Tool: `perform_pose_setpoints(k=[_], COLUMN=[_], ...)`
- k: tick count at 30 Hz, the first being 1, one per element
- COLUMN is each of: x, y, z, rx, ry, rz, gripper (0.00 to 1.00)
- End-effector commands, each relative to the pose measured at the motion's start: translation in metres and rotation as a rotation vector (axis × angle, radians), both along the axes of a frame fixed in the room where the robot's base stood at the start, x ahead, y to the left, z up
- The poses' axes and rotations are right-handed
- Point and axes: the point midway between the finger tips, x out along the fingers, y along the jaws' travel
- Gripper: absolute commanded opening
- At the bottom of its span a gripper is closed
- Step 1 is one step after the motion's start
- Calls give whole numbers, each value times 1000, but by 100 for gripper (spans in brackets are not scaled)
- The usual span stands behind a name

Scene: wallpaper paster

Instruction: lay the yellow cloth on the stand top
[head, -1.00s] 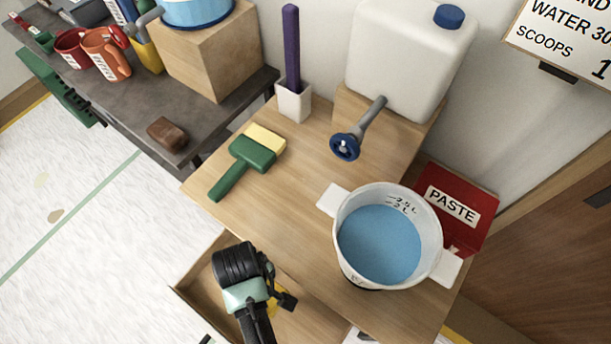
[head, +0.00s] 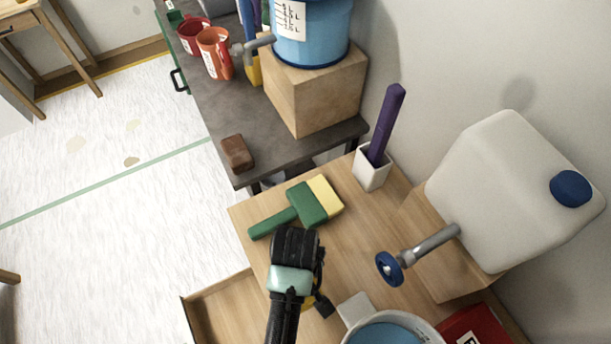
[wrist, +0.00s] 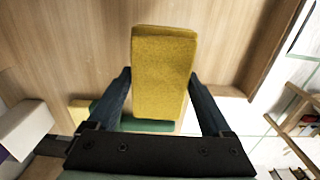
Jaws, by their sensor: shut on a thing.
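The yellow cloth (wrist: 163,75) is a thick, folded-looking block held between the two dark fingers of my gripper (wrist: 162,92) in the wrist view. In the head view my gripper (head: 316,298) hides most of it, and only a sliver of yellow shows. My gripper is over the front edge of the light wooden stand top (head: 345,250), near the open drawer (head: 225,310). I cannot tell the cloth's height above the wood. A green brush (head: 307,203) with pale yellow bristles lies on the stand top, just beyond my gripper.
A white holder (head: 371,170) with a purple stick stands at the back of the top. A white canister (head: 510,190) with a blue-handled tap (head: 389,268) is at right, and a bucket (head: 395,333) at the bottom. A dark table (head: 275,150) holds a brown block (head: 237,152).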

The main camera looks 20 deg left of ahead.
Motion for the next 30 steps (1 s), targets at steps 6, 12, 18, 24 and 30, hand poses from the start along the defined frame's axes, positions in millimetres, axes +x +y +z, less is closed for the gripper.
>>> perform_pose_setpoints(k=[6,12,18,24,30], x=[0,-1,0,1,0], y=[0,0,0,0,0], z=[-31,-57,-74,-74,-78], rx=[-1,0,0,1,0], ry=[1,3,-1,-2,-1], rz=[0,-1,-1,-1,-1], gripper=[29,29,29,29,89])
